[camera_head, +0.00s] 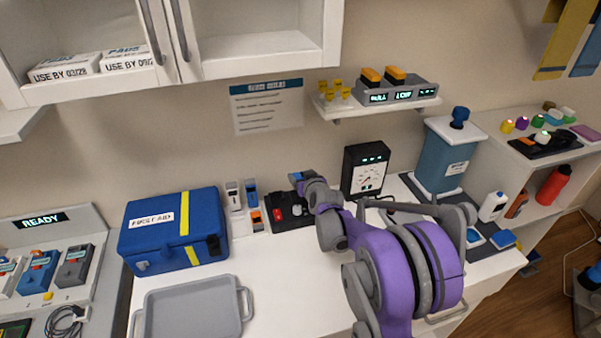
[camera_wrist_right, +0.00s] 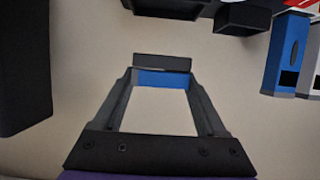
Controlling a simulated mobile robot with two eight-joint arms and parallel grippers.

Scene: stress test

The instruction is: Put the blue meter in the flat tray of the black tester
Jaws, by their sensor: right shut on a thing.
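My right gripper (camera_head: 299,180) is above the back of the counter. In the right wrist view it (camera_wrist_right: 163,76) is shut on a blue thing, likely the blue meter (camera_wrist_right: 168,79), of which only a strip shows between the fingers. A low black unit (camera_head: 289,224) with red and white parts on it lies just below the gripper. An upright black device (camera_head: 365,171) with a dial face and green lights stands to its right. I cannot tell for sure which of these holds the tester's flat tray. My left gripper is not in view.
A blue first aid box (camera_head: 150,225) and small upright devices, one blue (camera_head: 251,187), stand left of the gripper. A grey tray (camera_head: 185,312) lies in front. A blue bin (camera_head: 443,160) stands at the right. The counter centre is clear.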

